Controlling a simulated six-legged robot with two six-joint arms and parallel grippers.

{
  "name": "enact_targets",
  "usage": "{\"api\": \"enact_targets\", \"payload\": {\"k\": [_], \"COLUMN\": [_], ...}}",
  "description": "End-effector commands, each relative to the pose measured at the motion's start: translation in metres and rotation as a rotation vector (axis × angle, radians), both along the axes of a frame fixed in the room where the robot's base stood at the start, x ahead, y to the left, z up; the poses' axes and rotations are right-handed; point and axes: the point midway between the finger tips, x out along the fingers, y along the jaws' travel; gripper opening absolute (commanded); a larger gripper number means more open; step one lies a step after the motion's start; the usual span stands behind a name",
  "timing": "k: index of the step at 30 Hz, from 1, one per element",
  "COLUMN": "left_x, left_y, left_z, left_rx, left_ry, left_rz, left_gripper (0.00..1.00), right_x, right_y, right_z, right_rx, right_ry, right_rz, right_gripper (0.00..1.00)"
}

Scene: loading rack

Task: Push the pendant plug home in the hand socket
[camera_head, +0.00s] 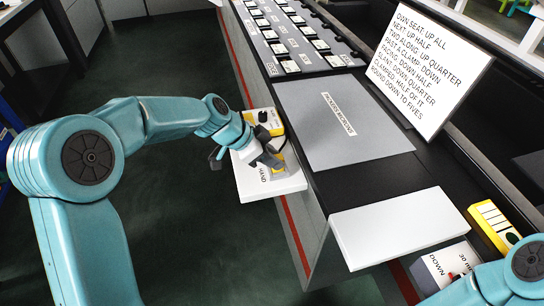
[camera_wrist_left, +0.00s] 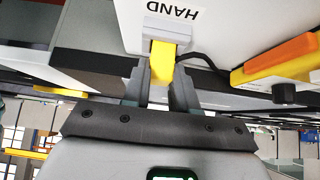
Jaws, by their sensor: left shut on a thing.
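My left gripper (camera_head: 266,158) is low over a white ledge marked HAND (camera_head: 285,185) on the near side of the bench. In the left wrist view its two fingers (camera_wrist_left: 160,92) are shut on the yellow pendant plug (camera_wrist_left: 161,66). The plug's far end meets the pale grey hand socket (camera_wrist_left: 166,28) on the white HAND surface (camera_wrist_left: 220,25). How deep the plug sits in the socket cannot be told. In the head view the gripper hides most of the plug and socket. My right gripper is out of view; only part of that arm shows at lower right.
A yellow unit with a dark knob (camera_head: 264,118) stands behind the gripper. A black cable (camera_wrist_left: 205,62) runs beside the plug. A grey panel (camera_head: 345,125), a lettered board (camera_head: 425,65) and a white plate (camera_head: 400,228) lie right. A box marked DOWN (camera_head: 437,268) is at lower right.

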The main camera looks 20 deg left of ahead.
Motion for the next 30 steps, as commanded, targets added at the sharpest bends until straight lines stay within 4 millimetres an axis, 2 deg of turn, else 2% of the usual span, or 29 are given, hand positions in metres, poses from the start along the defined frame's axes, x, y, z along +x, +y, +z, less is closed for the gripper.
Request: {"api": "enact_targets", "payload": {"k": [12, 13, 15, 25, 30], "left_x": [0.0, 0.0, 0.0, -0.001, -0.009], "left_y": [0.0, 0.0, 0.0, 0.002, 0.015], "left_z": [-0.001, -0.002, -0.002, 0.001, 0.021], "left_rx": [0.0, 0.0, 0.0, 0.0, 0.002], "left_ry": [0.001, 0.001, 0.001, -0.001, -0.004], "left_rz": [-0.001, -0.001, -0.001, 0.001, 0.001], "left_gripper": [0.0, 0.36, 0.56, 0.56, 0.56], "right_x": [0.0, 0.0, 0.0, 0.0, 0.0], "right_y": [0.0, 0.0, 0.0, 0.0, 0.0], "right_z": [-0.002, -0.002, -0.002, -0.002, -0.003], "right_rx": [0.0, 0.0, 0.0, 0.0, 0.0], "right_ry": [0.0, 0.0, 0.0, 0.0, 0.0], "right_rz": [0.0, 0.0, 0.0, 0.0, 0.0], "right_gripper": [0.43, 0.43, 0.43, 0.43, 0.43]}}
